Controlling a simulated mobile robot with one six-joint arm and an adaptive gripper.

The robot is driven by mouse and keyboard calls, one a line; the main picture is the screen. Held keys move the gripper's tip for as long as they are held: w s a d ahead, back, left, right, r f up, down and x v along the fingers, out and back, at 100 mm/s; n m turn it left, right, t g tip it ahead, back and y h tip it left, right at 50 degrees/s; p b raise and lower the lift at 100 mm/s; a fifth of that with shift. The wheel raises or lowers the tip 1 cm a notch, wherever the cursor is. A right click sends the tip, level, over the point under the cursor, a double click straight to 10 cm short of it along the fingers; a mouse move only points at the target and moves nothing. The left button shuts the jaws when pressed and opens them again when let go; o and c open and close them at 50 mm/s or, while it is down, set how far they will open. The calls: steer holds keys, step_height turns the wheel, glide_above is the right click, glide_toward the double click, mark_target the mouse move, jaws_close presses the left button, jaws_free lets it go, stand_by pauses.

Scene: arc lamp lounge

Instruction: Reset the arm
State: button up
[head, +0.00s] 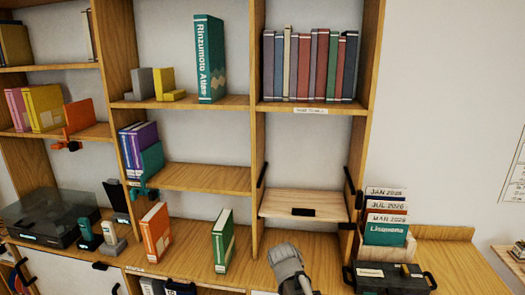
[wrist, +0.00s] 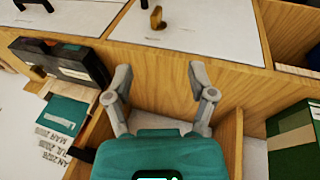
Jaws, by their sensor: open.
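My gripper (wrist: 160,82) shows in the wrist view with its two grey fingers spread apart and nothing between them. Behind the gap is the bare wooden shelf face. In the head view a grey part of my arm (head: 287,265) rises at the bottom, in front of the lower middle shelf; the fingertips cannot be made out there.
A green book (head: 223,241) and an orange book (head: 156,232) stand left of my arm. A pale board (head: 303,204) spans the bay above. The shelf (head: 205,178) is mostly bare.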

steer(key=s+d+f+n+g+y, duration=0.1)
steer(key=s+d+y, duration=0.2)
steer(key=s+d, duration=0.3)
steer(key=shift+s+g+y, duration=0.3)
steer(key=shift+s+g, duration=0.1)
steer(key=shift+s, duration=0.5)
steer(key=shift+a, duration=0.2)
stand_by(1.5)
